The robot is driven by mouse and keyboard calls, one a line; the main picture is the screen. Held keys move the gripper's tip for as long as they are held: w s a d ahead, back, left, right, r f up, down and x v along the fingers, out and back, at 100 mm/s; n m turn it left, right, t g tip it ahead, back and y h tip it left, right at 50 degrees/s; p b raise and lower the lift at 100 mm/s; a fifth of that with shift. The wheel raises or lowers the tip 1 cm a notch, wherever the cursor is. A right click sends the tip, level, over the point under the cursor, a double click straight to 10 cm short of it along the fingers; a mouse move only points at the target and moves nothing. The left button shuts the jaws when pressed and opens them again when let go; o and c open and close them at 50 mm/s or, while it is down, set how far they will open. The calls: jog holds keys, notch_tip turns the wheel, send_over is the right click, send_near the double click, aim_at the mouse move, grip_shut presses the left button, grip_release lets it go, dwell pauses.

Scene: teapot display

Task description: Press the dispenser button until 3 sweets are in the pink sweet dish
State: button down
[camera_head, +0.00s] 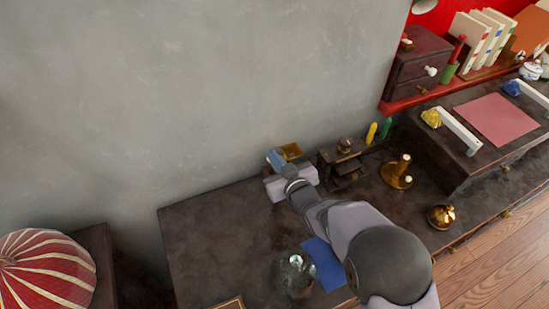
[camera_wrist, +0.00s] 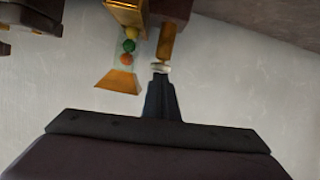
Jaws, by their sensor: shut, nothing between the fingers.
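The sweet dispenser shows in the wrist view as an amber funnel (camera_wrist: 119,81) on a clear tube. Green, yellow and orange sweets (camera_wrist: 128,47) are stacked in the tube. Beside it a pale round button (camera_wrist: 160,67) sits at the end of an orange-brown stem. My gripper (camera_wrist: 162,77) is shut and empty, its tips at the button; I cannot tell whether they touch it. In the head view the dispenser's amber top (camera_head: 291,150) shows at the wall, partly behind my gripper. I cannot make out the pink sweet dish in either view.
The dark counter (camera_head: 205,225) is bare at left. A dark wooden stand (camera_head: 342,160) and a brass piece (camera_head: 398,172) stand to the right of the dispenser. A blue sheet (camera_head: 323,264) and a shiny round pot (camera_head: 295,273) are near my arm.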

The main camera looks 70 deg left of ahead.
jog(key=shift+d+f, duration=0.15)
jog(key=shift+f, duration=0.55)
jog(key=shift+r, duration=0.1)
jog(key=d+r, duration=0.8)
jog(key=shift+s+d, duration=0.25)
jog(key=shift+d, duration=0.15)
dwell(0.3)
jog(key=shift+b, duration=0.65)
dwell(0.6)
jog(key=shift+d+r+b, duration=0.1)
jog(key=shift+r+b, duration=0.7)
jog(key=shift+b, duration=0.25)
